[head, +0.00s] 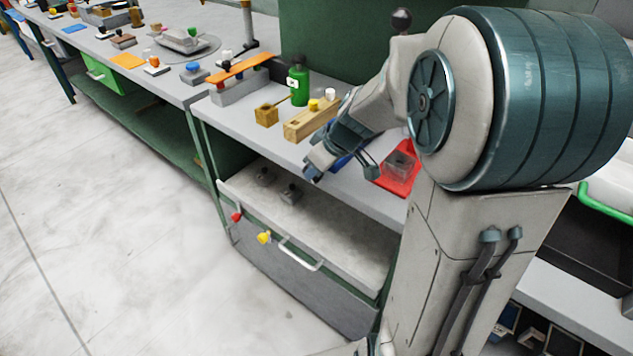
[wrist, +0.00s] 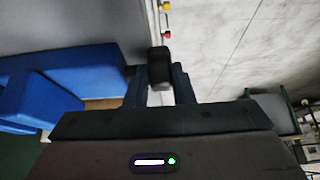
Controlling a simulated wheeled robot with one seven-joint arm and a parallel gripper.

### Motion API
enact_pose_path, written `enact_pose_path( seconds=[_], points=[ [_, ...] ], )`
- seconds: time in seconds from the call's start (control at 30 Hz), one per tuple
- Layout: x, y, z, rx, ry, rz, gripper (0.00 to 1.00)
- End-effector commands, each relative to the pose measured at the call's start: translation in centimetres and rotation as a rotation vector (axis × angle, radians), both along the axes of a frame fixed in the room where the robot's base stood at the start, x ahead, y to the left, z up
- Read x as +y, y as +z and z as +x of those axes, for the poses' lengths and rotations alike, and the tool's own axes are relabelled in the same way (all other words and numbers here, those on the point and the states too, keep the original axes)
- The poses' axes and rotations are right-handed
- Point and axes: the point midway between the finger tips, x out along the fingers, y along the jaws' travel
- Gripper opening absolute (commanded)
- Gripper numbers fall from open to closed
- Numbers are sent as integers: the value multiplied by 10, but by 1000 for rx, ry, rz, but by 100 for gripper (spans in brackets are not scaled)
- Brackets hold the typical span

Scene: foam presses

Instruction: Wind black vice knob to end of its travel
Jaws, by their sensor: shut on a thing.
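The black vice knob (wrist: 159,68) shows in the wrist view, held between the two fingers of my gripper (wrist: 160,88). The blue vice (wrist: 82,68) fills the left of the wrist view, beside the knob. In the head view my gripper (head: 316,164) is at the front edge of the bench, and my arm covers much of the vice (head: 343,159). The knob cannot be made out clearly in the head view.
A wooden block (head: 308,120) with yellow and white knobs, a green bottle (head: 299,82) and a red press (head: 398,176) stand close by on the bench. Below is an open drawer (head: 330,225) with red and yellow knobs on its front. The floor at left is clear.

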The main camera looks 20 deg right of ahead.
Motion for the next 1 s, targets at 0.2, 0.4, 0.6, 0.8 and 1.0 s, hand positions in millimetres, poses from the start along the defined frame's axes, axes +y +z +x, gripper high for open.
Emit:
enact_pose_path(
  seconds=[0.2, 0.4, 0.6, 0.8, 1.0],
  points=[
    [-3, -10, -1, -80, -5, 49, 0],
    [-4, -12, -2, -147, -4, 97, 0],
    [-5, -13, -4, -214, -4, 147, 0],
    [-6, -15, -5, -280, -2, 195, 0],
    [-7, -17, -7, -344, -2, 244, 0]
  ],
)
